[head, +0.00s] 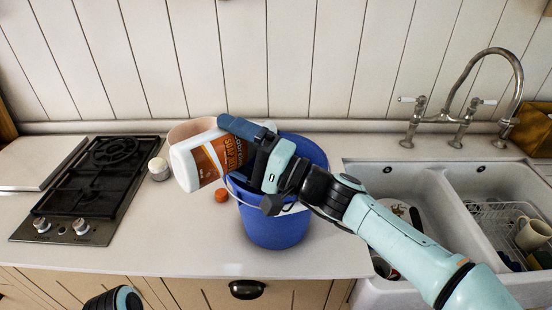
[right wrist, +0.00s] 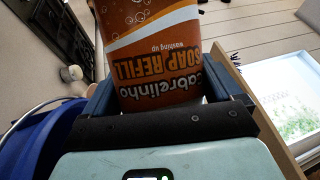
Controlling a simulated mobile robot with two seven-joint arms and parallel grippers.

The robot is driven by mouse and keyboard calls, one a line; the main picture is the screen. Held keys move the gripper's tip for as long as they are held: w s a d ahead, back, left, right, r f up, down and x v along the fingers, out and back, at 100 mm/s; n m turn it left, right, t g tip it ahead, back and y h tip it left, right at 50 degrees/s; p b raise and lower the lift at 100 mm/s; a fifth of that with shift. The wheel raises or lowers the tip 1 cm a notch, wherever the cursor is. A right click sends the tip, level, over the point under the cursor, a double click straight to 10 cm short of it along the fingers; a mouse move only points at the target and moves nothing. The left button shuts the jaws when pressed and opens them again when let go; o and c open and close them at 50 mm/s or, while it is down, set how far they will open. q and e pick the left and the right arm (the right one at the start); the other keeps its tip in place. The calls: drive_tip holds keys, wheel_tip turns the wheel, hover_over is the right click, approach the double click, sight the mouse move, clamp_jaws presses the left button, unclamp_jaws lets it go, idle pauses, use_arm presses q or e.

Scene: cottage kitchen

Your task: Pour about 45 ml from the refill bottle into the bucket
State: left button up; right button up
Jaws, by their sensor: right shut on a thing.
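The refill bottle (head: 185,165) is white with an orange and brown label. It is tilted far over, close to lying on its side, above the left part of the blue bucket (head: 275,228). My right gripper (head: 243,150) is shut on the bottle over the bucket. In the right wrist view the bottle's label (right wrist: 155,55) sits between the two fingers, its text upside down. The bottle's mouth is hidden, and I cannot see any liquid stream or the level in the bucket. The bucket stands upright on the counter. My left gripper is out of view.
An orange cap (head: 221,195) lies on the counter left of the bucket. A small whitish jar (head: 158,169) stands beside the black gas hob (head: 95,178). A pinkish container (head: 190,130) is partly hidden behind the bottle. The double sink (head: 452,190) is on the right.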

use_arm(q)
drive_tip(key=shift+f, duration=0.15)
use_arm(e)
drive_tip(key=shift+r, duration=0.1)
drive_tip(key=n+p, duration=0.1)
drive_tip(key=p, duration=0.1)
drive_tip(key=n+g+p, duration=0.1)
drive_tip(key=p, duration=0.1)
drive_tip(key=r+n+h+p, duration=0.1)
drive_tip(key=n+p, duration=0.1)
drive_tip(key=shift+s+a, duration=0.2)
drive_tip(key=shift+s, duration=0.05)
drive_tip(key=shift+w+f+n+g+p, duration=0.25)
drive_tip(key=shift+n+g+p, duration=0.15)
drive_tip(key=shift+n, duration=0.1)
drive_tip(key=shift+w+d+f+b, duration=0.1)
drive_tip(key=shift+w+f+b, duration=0.2)
drive_tip(key=shift+f+b, duration=0.55)
drive_tip(key=shift+s+r, duration=0.2)
drive_tip(key=shift+s, duration=0.4)
drive_tip(key=shift+w+f, duration=0.1)
drive_tip(key=shift+w, duration=0.2)
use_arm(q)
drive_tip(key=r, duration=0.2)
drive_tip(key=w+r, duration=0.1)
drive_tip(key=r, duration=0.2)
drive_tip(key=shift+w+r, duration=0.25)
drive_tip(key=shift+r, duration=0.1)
use_arm(e)
drive_tip(key=shift+s, duration=0.1)
